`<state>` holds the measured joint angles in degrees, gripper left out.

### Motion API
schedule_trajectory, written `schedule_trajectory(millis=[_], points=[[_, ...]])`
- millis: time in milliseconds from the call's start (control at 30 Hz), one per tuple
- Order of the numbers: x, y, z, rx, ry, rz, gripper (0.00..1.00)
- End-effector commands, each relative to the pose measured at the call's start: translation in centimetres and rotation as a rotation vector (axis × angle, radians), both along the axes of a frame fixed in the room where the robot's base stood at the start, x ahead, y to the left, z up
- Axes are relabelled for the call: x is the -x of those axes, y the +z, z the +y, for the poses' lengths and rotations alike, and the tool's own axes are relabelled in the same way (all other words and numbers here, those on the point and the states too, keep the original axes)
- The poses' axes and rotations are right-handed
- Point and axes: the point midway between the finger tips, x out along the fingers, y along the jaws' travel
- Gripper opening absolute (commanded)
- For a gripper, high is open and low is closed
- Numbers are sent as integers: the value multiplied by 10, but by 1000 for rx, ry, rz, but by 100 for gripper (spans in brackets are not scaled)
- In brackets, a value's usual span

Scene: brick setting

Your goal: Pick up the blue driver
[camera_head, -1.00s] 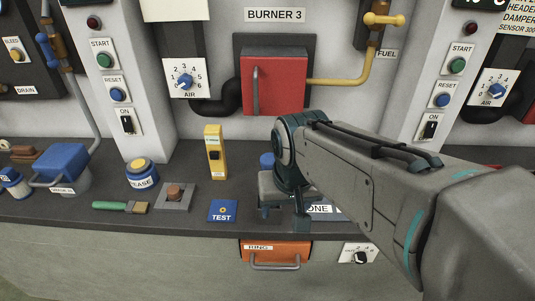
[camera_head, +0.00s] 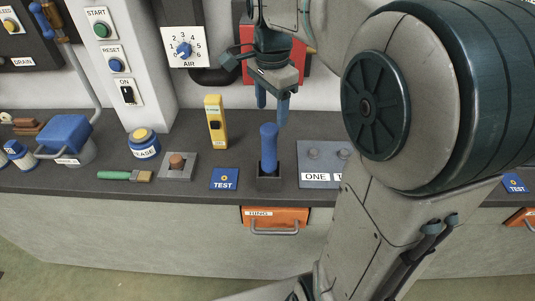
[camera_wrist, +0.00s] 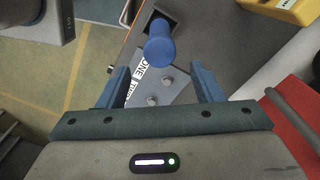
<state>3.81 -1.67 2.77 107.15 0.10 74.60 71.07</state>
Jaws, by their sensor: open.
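The blue driver (camera_head: 269,147) stands upright with its lower end in a small dark square holder (camera_head: 268,180) on the grey counter. In the wrist view the driver (camera_wrist: 159,45) shows from above, its round blue end facing the camera, with the dark holder (camera_wrist: 163,17) behind it. My gripper (camera_head: 272,112) is open and empty, its blue fingers pointing down above and slightly behind the driver in the head view. In the wrist view the driver lies beyond the fingertips (camera_wrist: 163,78), roughly between their lines and not touching them.
A yellow device (camera_head: 216,122) stands left of the driver. A blue TEST card (camera_head: 224,179) lies beside the holder. A grey plate with studs and a label (camera_head: 318,160) is on the right. A brush (camera_head: 125,176) and grease tin (camera_head: 144,146) are further left. A red box (camera_head: 290,70) is behind.

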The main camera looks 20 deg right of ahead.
Motion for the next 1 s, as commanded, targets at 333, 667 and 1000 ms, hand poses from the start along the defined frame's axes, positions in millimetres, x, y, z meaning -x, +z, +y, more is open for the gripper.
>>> schedule_trajectory(millis=[333, 667, 1000], points=[[1, -36, 1, 0, 2, 1, 60], [2, -80, 4, -1, 2, 0, 60], [1, -84, 4, -1, 2, -2, 46]])
